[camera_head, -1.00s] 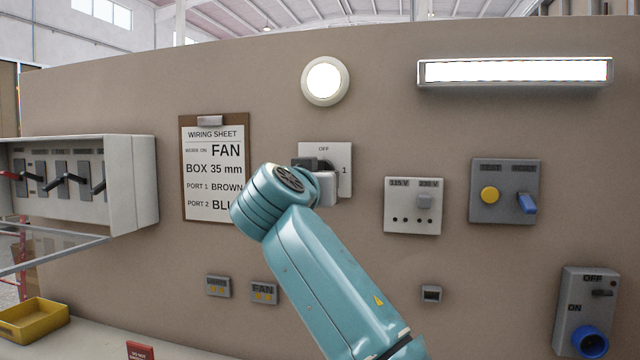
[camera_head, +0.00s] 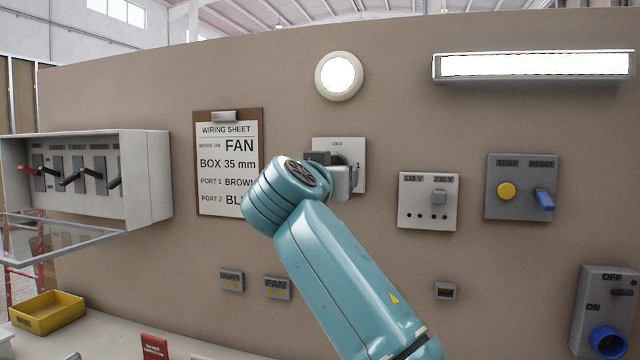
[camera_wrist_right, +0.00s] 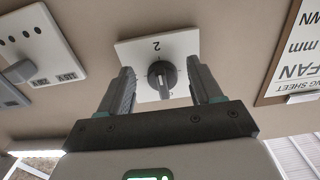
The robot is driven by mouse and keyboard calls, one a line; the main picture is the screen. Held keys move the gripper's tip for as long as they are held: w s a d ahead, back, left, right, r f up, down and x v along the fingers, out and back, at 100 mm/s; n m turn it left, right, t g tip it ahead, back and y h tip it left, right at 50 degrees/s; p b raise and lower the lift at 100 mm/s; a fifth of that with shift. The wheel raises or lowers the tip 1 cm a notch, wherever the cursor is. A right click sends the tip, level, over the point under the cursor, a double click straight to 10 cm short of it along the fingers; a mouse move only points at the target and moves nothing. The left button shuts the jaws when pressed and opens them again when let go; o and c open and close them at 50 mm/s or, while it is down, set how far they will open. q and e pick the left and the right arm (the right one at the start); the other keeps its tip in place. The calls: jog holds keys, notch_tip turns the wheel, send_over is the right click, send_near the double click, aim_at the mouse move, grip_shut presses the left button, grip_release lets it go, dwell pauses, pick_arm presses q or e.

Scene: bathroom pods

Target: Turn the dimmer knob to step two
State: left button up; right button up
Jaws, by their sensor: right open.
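The dimmer plate (camera_head: 355,148) is a pale square on the wall, with OFF at its top edge. The dimmer knob (camera_wrist_right: 157,70) is a dark round dial with a lighter grip bar; in the wrist view the picture is upside down and the figure 2 shows on the plate (camera_wrist_right: 182,42) above the knob. The bar appears to point away from the 2. My right gripper (camera_wrist_right: 162,85) is open, with one finger on each side of the knob and gaps visible. In the head view my right gripper (camera_head: 330,172) covers much of the plate. My left gripper is out of view.
A wiring sheet (camera_head: 226,165) hangs left of the plate. A round lamp (camera_head: 339,76) is above. A switch box (camera_head: 147,180) juts out at left.

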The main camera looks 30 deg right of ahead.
jog(key=b+v, duration=0.3)
jog(key=v, duration=1.2)
jog(key=shift+s+a+b, duration=0.15)
jog(key=shift+s+b, duration=0.1)
jog(key=shift+b, duration=0.15)
